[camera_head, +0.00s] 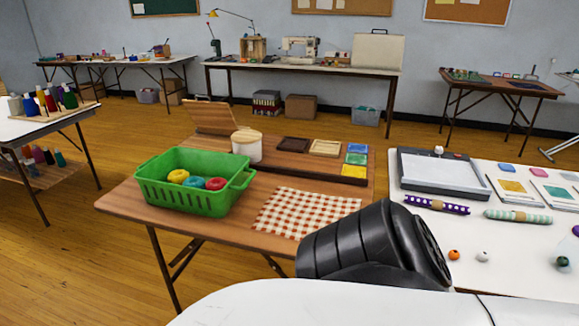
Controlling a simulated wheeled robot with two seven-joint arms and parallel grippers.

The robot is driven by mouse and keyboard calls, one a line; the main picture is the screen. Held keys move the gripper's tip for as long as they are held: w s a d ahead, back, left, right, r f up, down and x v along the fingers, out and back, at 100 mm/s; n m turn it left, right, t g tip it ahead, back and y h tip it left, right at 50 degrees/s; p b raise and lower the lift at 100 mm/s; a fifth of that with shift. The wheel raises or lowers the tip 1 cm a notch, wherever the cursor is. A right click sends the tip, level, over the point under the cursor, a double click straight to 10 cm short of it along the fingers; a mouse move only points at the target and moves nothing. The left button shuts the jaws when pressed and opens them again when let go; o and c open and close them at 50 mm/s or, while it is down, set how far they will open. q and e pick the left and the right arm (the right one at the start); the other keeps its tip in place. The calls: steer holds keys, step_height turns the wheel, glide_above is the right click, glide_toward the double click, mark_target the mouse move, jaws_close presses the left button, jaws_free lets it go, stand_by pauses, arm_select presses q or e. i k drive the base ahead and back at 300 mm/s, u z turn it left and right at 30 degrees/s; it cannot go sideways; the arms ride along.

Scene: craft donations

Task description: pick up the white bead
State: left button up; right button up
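The white bead (483,256) is small and round. It lies on the white table (515,280) at the right, near the front. An orange bead (454,254) lies just to its left, apart from it. Nothing covers the white bead. A black ribbed part, which looks like a link of my arm, stands to the left of both beads and hides part of the table's left side. Neither of my grippers can be made out in this view.
A purple patterned roll (437,204) and a mint striped roll (518,216) lie behind the beads. A paper trimmer (445,180) stands farther back. A dark green bead (562,262) lies to the right. The wooden table at left bears a green basket (205,200) and a checked cloth (290,215).

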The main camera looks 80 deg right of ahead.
mark_target(483, 256)
steer(key=i, duration=0.5)
steer(key=z, duration=3.1)
